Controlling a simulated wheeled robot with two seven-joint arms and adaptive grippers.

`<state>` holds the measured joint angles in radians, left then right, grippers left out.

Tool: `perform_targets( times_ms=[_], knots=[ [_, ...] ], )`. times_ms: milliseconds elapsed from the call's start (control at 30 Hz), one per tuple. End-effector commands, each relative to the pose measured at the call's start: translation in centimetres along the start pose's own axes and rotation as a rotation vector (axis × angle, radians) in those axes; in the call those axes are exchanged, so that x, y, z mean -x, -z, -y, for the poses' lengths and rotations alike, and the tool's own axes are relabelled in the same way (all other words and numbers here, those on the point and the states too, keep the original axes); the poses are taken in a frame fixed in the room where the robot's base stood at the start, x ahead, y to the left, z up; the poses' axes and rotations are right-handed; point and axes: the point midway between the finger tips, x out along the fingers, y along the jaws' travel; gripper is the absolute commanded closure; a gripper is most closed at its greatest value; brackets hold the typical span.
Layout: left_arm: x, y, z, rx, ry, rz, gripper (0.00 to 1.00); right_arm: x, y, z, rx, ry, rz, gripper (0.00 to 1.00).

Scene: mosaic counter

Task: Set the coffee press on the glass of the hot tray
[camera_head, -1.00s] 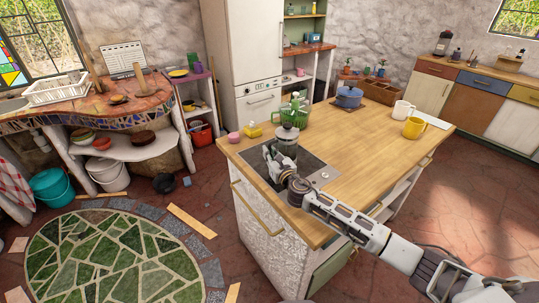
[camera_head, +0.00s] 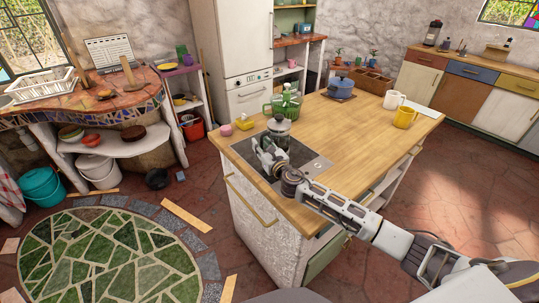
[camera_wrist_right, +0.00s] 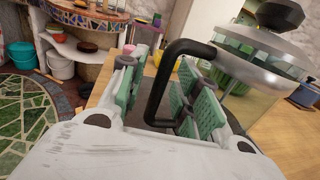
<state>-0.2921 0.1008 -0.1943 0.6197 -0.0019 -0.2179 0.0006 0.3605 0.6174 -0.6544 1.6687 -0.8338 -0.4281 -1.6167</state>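The coffee press (camera_head: 279,129), clear glass with a silver lid and black knob, is upright at the back-left of the wooden island; its base is hidden behind my right gripper. The hot tray (camera_head: 312,165) is a dark glass plate with a light rim in the island top, beside and in front of the press. My right gripper (camera_head: 265,156) is at the press's near side. In the right wrist view the press lid (camera_wrist_right: 265,52) fills the upper right, and the black handle (camera_wrist_right: 156,95) passes between the green-padded fingers, which stand apart. My left gripper is not in view.
A blue pot (camera_head: 341,87), a white mug (camera_head: 393,99) and a yellow mug (camera_head: 405,117) stand farther back. The middle of the island is clear.

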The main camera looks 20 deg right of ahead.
Motion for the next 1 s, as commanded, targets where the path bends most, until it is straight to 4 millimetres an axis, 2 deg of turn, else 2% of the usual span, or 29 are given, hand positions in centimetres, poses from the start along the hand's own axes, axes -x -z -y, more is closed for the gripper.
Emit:
perform_targets(
  times_ms=[267, 1000],
  knots=[
    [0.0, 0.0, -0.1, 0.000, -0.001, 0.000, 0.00, 1.7, -0.1, 0.0, 0.001, 0.000, 0.000, 0.68],
    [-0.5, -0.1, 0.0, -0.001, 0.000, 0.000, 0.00, 9.1, 0.0, 0.0, 0.000, -0.001, -0.001, 0.68]
  ],
)
